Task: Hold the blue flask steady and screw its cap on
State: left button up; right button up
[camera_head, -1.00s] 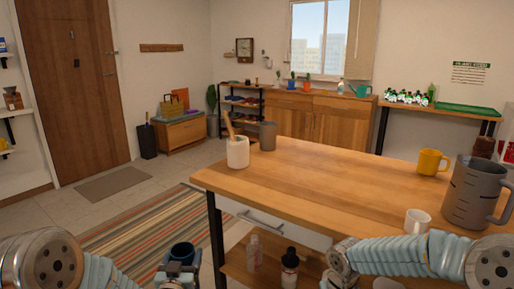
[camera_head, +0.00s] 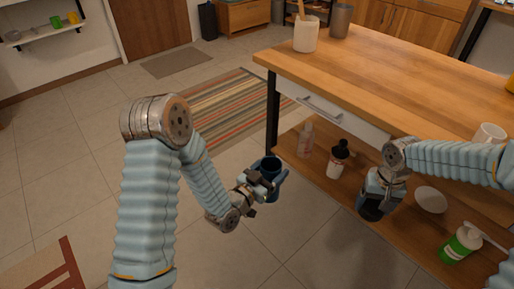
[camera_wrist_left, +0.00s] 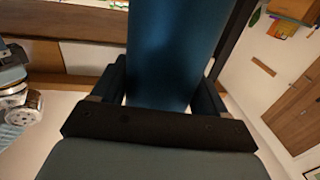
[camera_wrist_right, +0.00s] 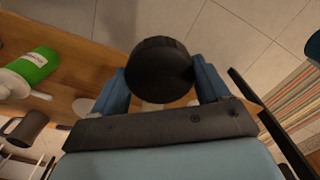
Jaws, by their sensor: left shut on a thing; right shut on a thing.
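The blue flask (camera_head: 273,167) is held in front of the wooden table's left end, its open mouth facing up in the head view. My left gripper (camera_head: 262,184) is shut around it; the flask's blue side fills the middle of the left wrist view (camera_wrist_left: 173,50). My right gripper (camera_head: 378,192) is shut on the round black cap (camera_wrist_right: 160,68), which sits between its fingertips in the right wrist view. In the head view the cap (camera_head: 370,210) shows as a dark shape below the gripper. The cap is to the right of the flask and apart from it.
The wooden table (camera_head: 400,80) has a lower shelf (camera_head: 318,176) bearing a black-topped bottle (camera_head: 338,160), a clear bottle (camera_head: 306,140), a white bowl (camera_head: 430,200) and a green bottle (camera_head: 460,246). A white mug (camera_head: 488,135) stands on the tabletop. Open floor lies left of the table.

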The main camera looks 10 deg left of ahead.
pick_arm(q)
jog(key=s+d+f+m+g+h, duration=0.2)
jog(key=d+f+h, duration=0.1)
jog(key=d+f, duration=0.2)
jog(key=shift+s+d+m+h, duration=0.25)
jog(key=shift+s+m+h, duration=0.15)
pick_arm(e)
jog(key=a+r+m, duration=0.1)
jog(key=a+r, duration=0.2)
jog(key=a, duration=0.5)
jog(key=w+a+r+m, duration=0.1)
jog(key=a+r, duration=0.2)
jog(key=a, duration=0.5)
jog(key=w+a+r+m, duration=0.1)
jog(key=a+r+m, duration=0.1)
jog(key=a, duration=0.7)
jog(key=shift+r, duration=0.85)
jog(key=shift+f, duration=0.15)
jog(key=shift+f, duration=1.85)
